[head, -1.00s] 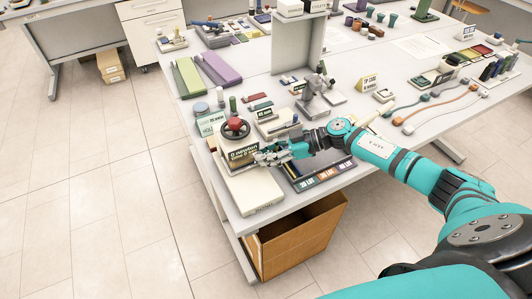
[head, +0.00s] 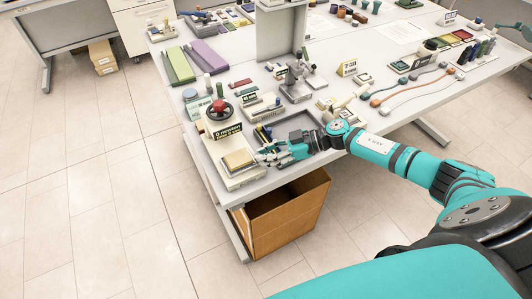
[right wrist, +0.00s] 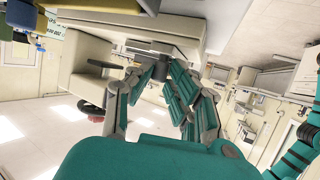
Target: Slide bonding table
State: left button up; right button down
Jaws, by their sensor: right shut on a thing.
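The bonding table (head: 238,159) is a small sliding plate with a tan pad on top. It sits out in front of the sign on a white press (head: 217,139) with a red knob (head: 220,107), at the near left table corner. My right gripper (head: 269,155) is at the right side of the sliding plate. In the right wrist view its fingers (right wrist: 157,72) close around a small dark handle (right wrist: 150,47) beneath a pale slab. The exact contact is partly hidden by the fingers. My left gripper is out of view.
A dark tray (head: 292,130) lies beside my right forearm. A microscope-like stand (head: 297,80) and small labelled fixtures stand behind. An open brown bin (head: 283,215) stands below the table's front edge. Floor to the left is clear.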

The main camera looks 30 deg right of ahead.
jog(key=c, duration=1.4)
grip_release()
jog(key=shift+s+a+f, duration=0.25)
jog(key=shift+s+f, duration=0.05)
jog(key=shift+f, duration=0.05)
jog(key=shift+o, duration=0.8)
jog(key=shift+w, duration=0.1)
jog(key=shift+r, duration=0.15)
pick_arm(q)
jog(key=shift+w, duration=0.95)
pick_arm(e)
jog(key=v, duration=1.2)
jog(key=shift+w, duration=0.1)
jog(key=shift+a, duration=0.1)
